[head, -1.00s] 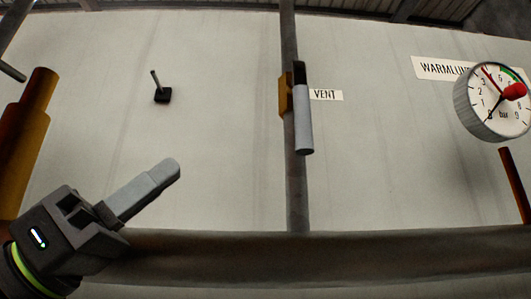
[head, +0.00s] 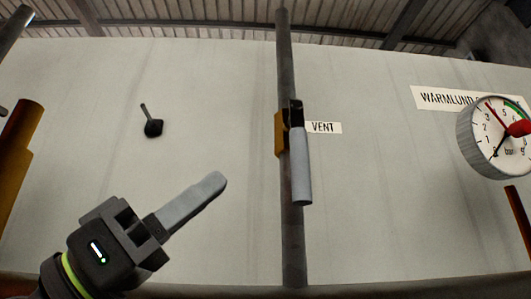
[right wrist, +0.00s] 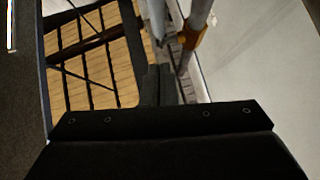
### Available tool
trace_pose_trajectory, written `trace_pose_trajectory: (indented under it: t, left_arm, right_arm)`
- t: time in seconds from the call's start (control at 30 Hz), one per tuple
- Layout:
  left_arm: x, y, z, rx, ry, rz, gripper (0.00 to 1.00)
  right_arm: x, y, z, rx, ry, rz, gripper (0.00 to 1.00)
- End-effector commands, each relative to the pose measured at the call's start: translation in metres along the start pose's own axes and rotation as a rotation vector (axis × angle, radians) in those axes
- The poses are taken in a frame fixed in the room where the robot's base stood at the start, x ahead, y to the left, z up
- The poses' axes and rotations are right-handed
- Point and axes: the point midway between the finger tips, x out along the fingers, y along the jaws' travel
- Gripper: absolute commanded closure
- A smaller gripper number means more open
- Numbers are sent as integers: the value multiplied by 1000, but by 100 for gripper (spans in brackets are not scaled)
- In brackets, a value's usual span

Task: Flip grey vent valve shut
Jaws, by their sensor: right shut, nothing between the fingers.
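The grey vent valve lever (head: 302,170) hangs down along the vertical pipe (head: 287,60) in the head view, slightly right of it. Its brass-coloured valve body (head: 280,134) sits on the pipe, beside the VENT label (head: 324,127). My right gripper (head: 218,182) is shut and empty, left of the lever with a clear gap in the picture. Its closed fingers (right wrist: 155,85) show in the right wrist view, with the brass body (right wrist: 193,38) beyond them. My left gripper is not in view.
A pressure gauge (head: 490,140) with a red knob is at the right. A small black toggle (head: 153,128) is on the pale wall panel (head: 220,90). An orange-brown cylinder (head: 17,150) stands at the far left. The panel between toggle and pipe is clear.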

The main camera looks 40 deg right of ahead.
Motion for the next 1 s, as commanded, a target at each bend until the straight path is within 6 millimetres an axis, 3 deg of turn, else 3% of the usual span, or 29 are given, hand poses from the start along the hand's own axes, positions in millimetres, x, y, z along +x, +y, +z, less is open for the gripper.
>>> trace_pose_trajectory:
  t: [0.03, 0.2, 0.4, 0.63, 1.0]
  left_arm:
    - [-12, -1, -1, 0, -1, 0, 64]
    - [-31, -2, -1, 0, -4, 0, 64]
    - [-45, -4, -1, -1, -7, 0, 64]
    - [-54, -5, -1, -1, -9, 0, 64]
    - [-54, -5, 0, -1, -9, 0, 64]
  right_arm:
    - [14, 0, -4, 1, -1, 2, 100]
    - [41, 0, -4, -1, -1, 3, 100]
    - [57, 0, 14, 0, 0, 1, 100]
    - [66, 0, 26, 0, 1, 0, 100]
    - [66, 0, 28, 0, 2, -1, 100]
